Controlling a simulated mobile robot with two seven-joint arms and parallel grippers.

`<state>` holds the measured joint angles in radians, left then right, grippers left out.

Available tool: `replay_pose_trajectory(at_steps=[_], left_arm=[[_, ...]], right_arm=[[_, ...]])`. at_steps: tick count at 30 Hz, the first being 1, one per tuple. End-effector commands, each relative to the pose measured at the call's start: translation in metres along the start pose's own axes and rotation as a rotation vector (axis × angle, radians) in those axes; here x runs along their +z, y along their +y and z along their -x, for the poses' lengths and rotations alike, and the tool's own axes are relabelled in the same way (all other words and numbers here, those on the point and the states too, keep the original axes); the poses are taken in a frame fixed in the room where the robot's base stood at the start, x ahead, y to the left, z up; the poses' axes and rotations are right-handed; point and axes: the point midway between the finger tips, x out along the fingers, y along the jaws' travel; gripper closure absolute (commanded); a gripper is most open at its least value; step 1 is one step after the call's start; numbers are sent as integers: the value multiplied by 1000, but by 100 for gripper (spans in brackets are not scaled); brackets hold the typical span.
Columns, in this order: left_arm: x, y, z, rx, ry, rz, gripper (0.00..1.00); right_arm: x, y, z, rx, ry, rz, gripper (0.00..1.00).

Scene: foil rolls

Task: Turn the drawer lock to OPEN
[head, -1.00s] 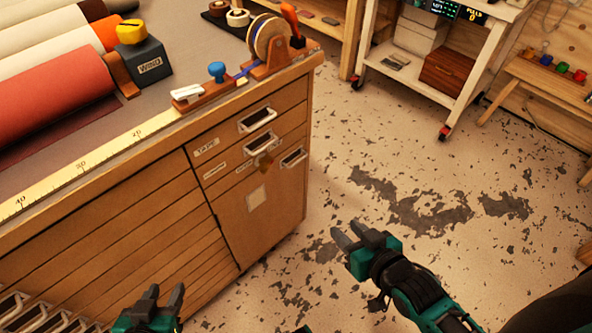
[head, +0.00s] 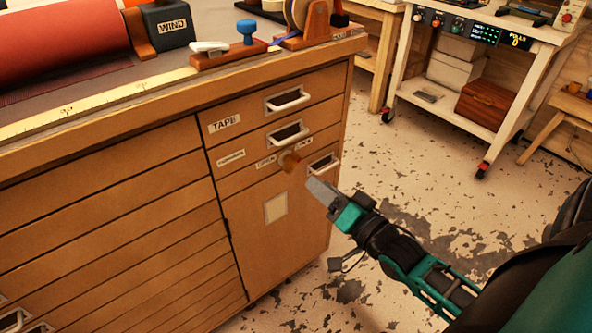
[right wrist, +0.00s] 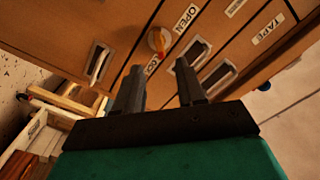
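The drawer lock (head: 289,161) is a round knob with an orange-brown handle on the cabinet front, below two drawer pulls. In the right wrist view the knob (right wrist: 156,41) lies just beyond the fingertips, with its orange part toward a label partly hidden by a finger. The OPEN label (right wrist: 185,18) is on the knob's other side. My right gripper (head: 319,190) is just below and right of the lock in the head view. In the right wrist view its fingers (right wrist: 160,72) are apart with nothing between them. My left gripper is out of view.
The cabinet (head: 110,200) has several drawers with white-rimmed pulls; one pull (head: 323,164) is close to the right gripper. Tape tools stand on the cabinet top's near edge. A white cart (head: 470,115) stands behind at right. The floor between is clear.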

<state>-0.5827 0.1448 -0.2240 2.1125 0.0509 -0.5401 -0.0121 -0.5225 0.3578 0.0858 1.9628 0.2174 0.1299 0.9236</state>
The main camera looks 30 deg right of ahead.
Motion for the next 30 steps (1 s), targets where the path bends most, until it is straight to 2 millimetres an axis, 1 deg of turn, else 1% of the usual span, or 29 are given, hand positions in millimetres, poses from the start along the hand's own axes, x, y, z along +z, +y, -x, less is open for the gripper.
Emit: replay_pose_trajectory(at_steps=[1, 9, 15, 21, 29, 30], left_arm=[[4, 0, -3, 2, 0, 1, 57], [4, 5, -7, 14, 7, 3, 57], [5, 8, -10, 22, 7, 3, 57], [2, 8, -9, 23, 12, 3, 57], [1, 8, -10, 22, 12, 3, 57], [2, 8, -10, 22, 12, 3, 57]], right_arm=[[1, 1, -11, -3, 3, 1, 61], [2, 1, -58, -2, 1, 2, 61], [2, 1, -82, 1, -1, 1, 61], [1, 0, -91, 1, -2, 1, 61], [1, 0, -91, 2, -3, 1, 61], [1, 0, -91, 2, -3, 2, 64]])
